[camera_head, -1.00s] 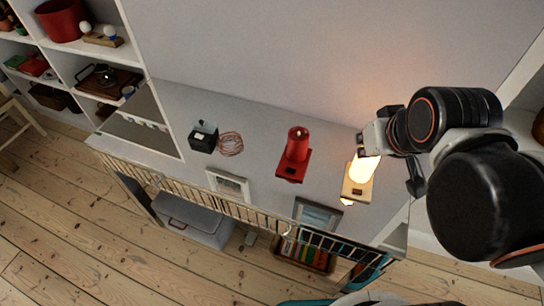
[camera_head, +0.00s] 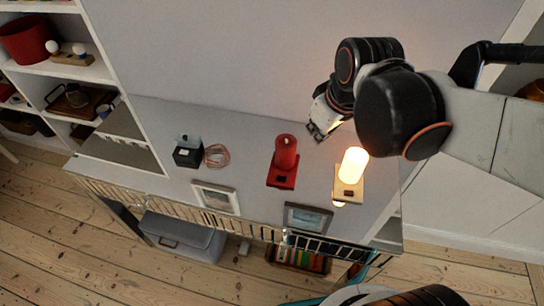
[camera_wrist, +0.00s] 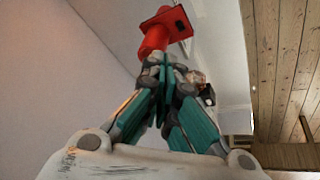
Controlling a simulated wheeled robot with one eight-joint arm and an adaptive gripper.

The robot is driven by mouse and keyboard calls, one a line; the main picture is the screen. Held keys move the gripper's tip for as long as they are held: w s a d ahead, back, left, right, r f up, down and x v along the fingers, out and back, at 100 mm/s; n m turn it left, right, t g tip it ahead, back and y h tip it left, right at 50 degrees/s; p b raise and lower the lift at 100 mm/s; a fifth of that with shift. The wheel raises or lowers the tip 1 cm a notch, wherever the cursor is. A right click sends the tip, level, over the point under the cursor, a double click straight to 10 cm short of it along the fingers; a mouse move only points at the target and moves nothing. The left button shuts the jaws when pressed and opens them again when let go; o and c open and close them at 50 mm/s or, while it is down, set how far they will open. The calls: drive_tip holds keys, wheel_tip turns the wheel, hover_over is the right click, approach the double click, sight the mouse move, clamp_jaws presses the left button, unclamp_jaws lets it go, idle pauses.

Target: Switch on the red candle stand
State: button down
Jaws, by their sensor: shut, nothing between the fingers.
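The red candle stand (camera_head: 281,174) is on the grey top, a red base with an upright red cylinder and a small dark switch near its front edge. The cylinder shows no glow. In the wrist view the stand (camera_wrist: 178,22) appears just beyond my fingertips. My gripper (camera_head: 315,132) is to the right of and slightly behind the red stand, apart from it in the head view. Its fingers (camera_wrist: 167,68) are shut and empty; whether they touch the stand cannot be told from the wrist view.
A lit candle stand (camera_head: 347,190) with a pale base stands right of the red one. A black box (camera_head: 187,155) and a coil of reddish cord (camera_head: 217,156) lie to the left. Picture frames (camera_head: 216,197) (camera_head: 307,217) line the front, by a slatted rail.

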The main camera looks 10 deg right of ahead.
drive_tip(key=w+a+f+n+g, duration=0.2)
drive_tip(key=w+a+f+n, duration=0.1)
drive_tip(key=w+f+n, duration=0.15)
drive_tip(key=n+g, duration=0.2)
drive_tip(key=n, duration=0.2)
hover_over(274, 178)
drive_tip(key=d, duration=0.2)
wheel_tip(274, 178, down, 8)
drive_tip(key=shift+s+r+y+p, duration=0.15)
drive_tip(key=shift+s+y+p, duration=0.15)
drive_tip(key=f+b, duration=0.1)
drive_tip(key=f, duration=0.3)
drive_tip(key=a+f+b, duration=0.1)
drive_tip(key=f+b, duration=0.1)
drive_tip(key=f, duration=0.3)
drive_tip(key=f+b, duration=0.2)
drive_tip(key=f, duration=0.3)
drive_tip(key=shift+w+a, duration=0.3)
drive_tip(key=shift+a+f+b, duration=0.1)
drive_tip(key=shift+f+b, duration=0.2)
drive_tip(key=shift+b, duration=0.25)
drive_tip(key=shift+r, duration=0.1)
